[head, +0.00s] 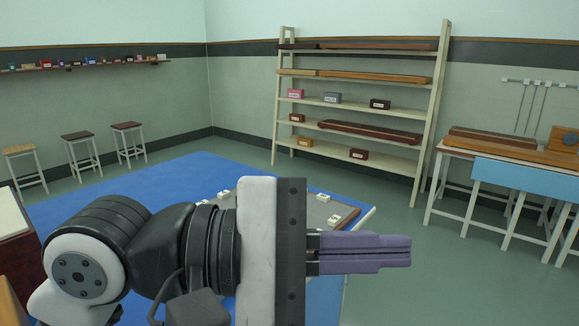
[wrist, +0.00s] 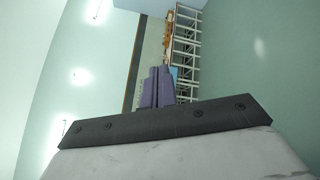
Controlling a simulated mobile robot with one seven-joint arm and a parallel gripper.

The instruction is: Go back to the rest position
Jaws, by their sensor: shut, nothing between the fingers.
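My gripper (head: 408,251) stretches to the right across the lower middle of the head view, with its purple fingers together and nothing between them. It is held in the air in front of the blue-topped table (head: 180,178). In the wrist view my gripper (wrist: 158,70) shows with its fingers pressed side by side and empty. A grey board (head: 322,218) with small white pieces on it lies on the blue table, partly hidden behind my gripper.
A shelf rack (head: 445,105) with boxes and long cases stands at the back wall. A bench (head: 497,150) with a light blue panel is at the right. Several stools (head: 80,136) and a wall shelf (head: 100,65) are at the left. The green floor (head: 450,285) at right is clear.

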